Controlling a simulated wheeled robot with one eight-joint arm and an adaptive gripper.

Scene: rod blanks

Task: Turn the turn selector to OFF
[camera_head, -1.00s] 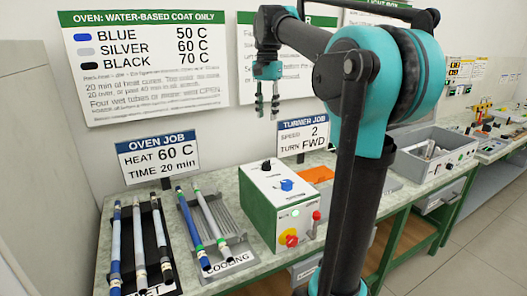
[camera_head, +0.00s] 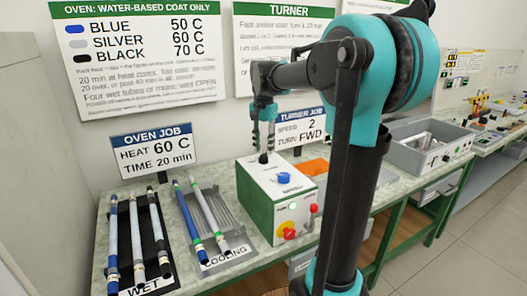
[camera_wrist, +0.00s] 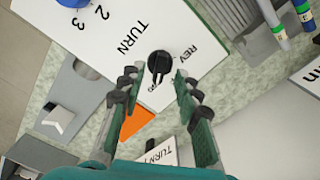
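The turn selector is a black round knob (camera_wrist: 159,65) on the white top of the control box (camera_head: 276,188). In the wrist view its handle points down the picture, toward lettering partly hidden beside the left finger. "TURN" is printed to its left and "REV" to its right; I cannot read an OFF mark. In the head view the selector (camera_head: 263,158) shows just below my gripper (camera_head: 263,138). In the wrist view my gripper (camera_wrist: 157,88) is open, its fingers apart on either side of the selector's lower edge. I cannot tell whether they touch it.
A blue speed knob (camera_head: 284,178) sits nearby on the box; a red-and-yellow knob (camera_head: 288,233) and red lever (camera_head: 313,209) are at its front. The turner job sign (camera_head: 299,129) stands behind. Racks with rods (camera_head: 205,219) lie to the left.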

